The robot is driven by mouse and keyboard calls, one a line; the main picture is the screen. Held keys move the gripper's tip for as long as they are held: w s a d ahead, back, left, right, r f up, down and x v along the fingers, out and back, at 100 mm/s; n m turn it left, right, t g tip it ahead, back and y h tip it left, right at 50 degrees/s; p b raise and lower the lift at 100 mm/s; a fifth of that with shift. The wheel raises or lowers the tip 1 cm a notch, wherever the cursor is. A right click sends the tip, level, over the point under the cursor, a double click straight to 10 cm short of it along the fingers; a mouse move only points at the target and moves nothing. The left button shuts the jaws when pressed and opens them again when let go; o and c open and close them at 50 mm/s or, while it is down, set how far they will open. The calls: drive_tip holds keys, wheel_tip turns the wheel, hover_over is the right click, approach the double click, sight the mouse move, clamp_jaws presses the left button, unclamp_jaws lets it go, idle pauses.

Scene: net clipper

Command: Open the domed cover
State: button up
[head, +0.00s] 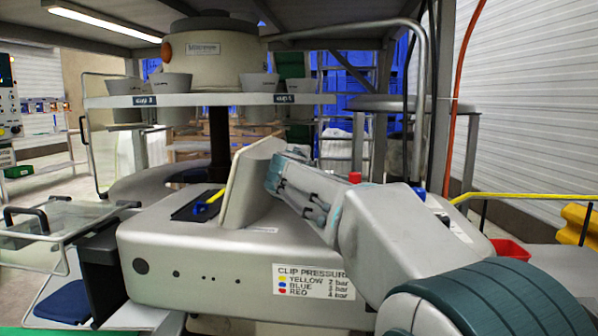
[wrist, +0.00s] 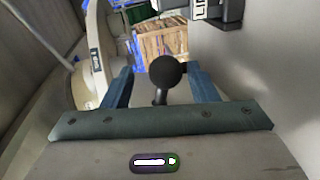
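A cream domed housing (head: 213,58) with a label and an orange knob stands at the back, above a white ring shelf. A tilted cream piece (head: 247,185) rises from the grey machine body (head: 215,262), beside my wrist; I cannot tell which of these two is the domed cover. In the wrist view, my gripper (wrist: 160,68) has its two blue-grey fingers spread on either side of a black ball knob (wrist: 168,71) on a short stalk. Gaps show on both sides of the knob. In the head view my fingertips cannot be made out.
The white ring shelf (head: 225,99) carries several grey cups. A yellow-handled part (head: 205,205) sits in a dark slot on the machine. A clear tray (head: 62,220) juts out at left. A metal post (head: 446,90) stands at right. A wooden crate (wrist: 160,45) is beyond the knob.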

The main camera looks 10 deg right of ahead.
drive_tip(key=v, duration=1.3)
drive_tip(key=shift+s+p, duration=0.35)
drive_tip(key=shift+s, duration=0.05)
drive_tip(key=shift+r, duration=0.15)
drive_tip(key=s+d+f+m+g+p, duration=0.3)
drive_tip(key=s+d+m+g+p, duration=0.6)
drive_tip(key=p, duration=0.8)
drive_tip(key=s+a+m+g+y+p, duration=0.2)
drive_tip(key=s+m+p, duration=0.3)
drive_tip(key=s+p, duration=0.8)
drive_tip(key=shift+s+f+m+g+y, duration=0.4)
drive_tip(key=shift+s+g+y, duration=0.4)
drive_tip(key=shift+s, duration=0.3)
